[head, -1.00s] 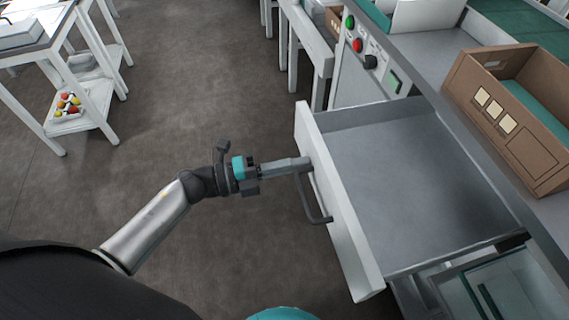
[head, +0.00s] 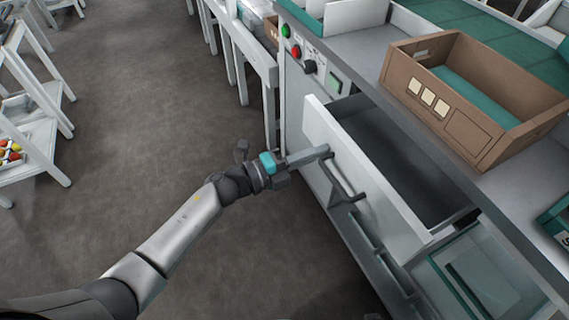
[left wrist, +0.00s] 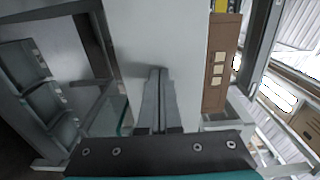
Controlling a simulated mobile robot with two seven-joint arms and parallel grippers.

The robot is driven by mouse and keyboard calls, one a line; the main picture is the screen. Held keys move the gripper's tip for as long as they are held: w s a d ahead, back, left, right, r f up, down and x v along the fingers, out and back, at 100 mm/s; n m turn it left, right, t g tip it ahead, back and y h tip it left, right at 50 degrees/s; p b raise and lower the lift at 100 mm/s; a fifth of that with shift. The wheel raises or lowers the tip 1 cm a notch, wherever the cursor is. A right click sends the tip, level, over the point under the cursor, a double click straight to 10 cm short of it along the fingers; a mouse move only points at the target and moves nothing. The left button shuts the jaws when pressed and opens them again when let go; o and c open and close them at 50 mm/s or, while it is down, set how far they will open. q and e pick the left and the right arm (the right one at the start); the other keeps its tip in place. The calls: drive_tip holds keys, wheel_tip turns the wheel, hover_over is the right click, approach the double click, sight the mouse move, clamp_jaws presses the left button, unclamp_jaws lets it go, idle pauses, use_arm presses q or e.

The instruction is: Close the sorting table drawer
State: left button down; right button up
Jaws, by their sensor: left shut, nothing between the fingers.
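The sorting table drawer (head: 362,172) is partly open, with its white front panel standing out from the table and its empty grey inside showing. Its dark bar handle (head: 342,180) is on the front. My left gripper (head: 327,151) is shut and empty, with its fingertips at the drawer front, close to the handle's upper end. In the left wrist view the shut fingers (left wrist: 158,75) point at the white drawer front (left wrist: 165,35) and appear to touch it. My right gripper is not in view.
A cardboard box (head: 460,100) with a teal lining stands on the sorting table top (head: 395,105). A control panel (head: 303,55) with green and red buttons is beside the drawer. A white shelf rack (head: 35,110) is at left. The floor between is clear.

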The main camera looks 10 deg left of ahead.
sight(363, 145)
use_arm(q)
drive_tip(key=b+x, duration=0.3)
drive_tip(key=x, duration=0.9)
drive_tip(key=shift+f, duration=0.1)
drive_tip(key=shift+w+d+b, duration=0.35)
drive_tip(key=shift+d, duration=0.25)
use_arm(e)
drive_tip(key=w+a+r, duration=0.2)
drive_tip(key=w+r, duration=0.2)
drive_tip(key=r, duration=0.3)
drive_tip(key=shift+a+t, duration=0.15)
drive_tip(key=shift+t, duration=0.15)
use_arm(q)
drive_tip(key=shift+r, duration=0.3)
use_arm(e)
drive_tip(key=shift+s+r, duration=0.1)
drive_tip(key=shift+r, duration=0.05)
